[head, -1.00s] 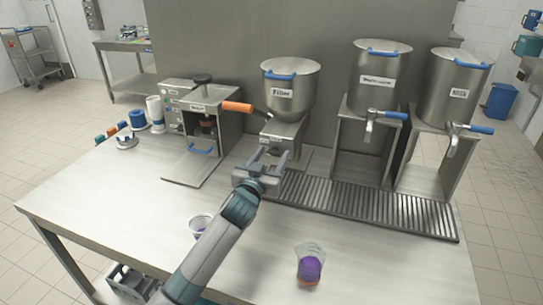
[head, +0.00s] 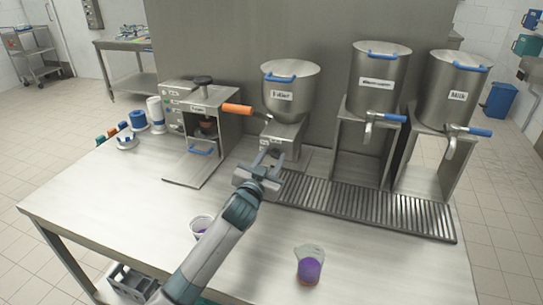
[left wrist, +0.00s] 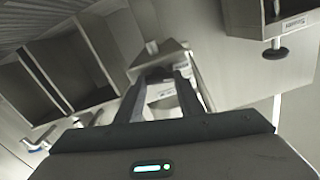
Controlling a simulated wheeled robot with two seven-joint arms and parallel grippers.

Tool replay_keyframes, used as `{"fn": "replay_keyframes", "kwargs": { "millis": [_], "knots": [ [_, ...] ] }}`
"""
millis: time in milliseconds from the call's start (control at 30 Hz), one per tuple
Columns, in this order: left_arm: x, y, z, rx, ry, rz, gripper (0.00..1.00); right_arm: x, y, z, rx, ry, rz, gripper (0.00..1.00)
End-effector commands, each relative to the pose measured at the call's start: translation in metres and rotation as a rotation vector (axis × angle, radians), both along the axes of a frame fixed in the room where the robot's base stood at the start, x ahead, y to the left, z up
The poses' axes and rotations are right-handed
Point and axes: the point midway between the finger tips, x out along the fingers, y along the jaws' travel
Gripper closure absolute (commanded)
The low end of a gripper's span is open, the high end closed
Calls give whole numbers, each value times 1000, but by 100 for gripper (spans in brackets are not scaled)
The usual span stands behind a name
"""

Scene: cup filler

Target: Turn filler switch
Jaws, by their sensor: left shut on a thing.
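The filler (head: 290,97) is a steel hopper with a blue handle and a label, standing on a steel base (head: 284,137) at the back middle of the table. My left gripper (head: 268,158) reaches up to the front of this base, its fingers pointing at it. In the left wrist view the fingers (left wrist: 158,82) meet the front of the base (left wrist: 160,58) and are shut on a small part there, taken to be the filler switch. The switch itself is hidden by the fingers. My right gripper is not in view.
A sealing machine with an orange handle (head: 237,109) stands left of the filler. Two steel dispensers (head: 379,80) with blue-handled taps stand right, behind a drip grate (head: 370,205). A cup with purple contents (head: 309,265) and another cup (head: 201,226) stand on the front table.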

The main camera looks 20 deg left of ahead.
Motion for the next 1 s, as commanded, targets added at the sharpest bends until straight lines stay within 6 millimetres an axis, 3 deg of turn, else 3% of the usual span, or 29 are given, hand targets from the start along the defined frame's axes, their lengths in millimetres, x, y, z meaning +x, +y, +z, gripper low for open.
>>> {"fn": "replay_keyframes", "kwargs": {
  "millis": [600,1000],
  "knots": [
    [0,-2,1,482,-16,0,88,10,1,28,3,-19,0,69],
    [0,-3,0,578,-22,-1,88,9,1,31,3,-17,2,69]
  ]
}}
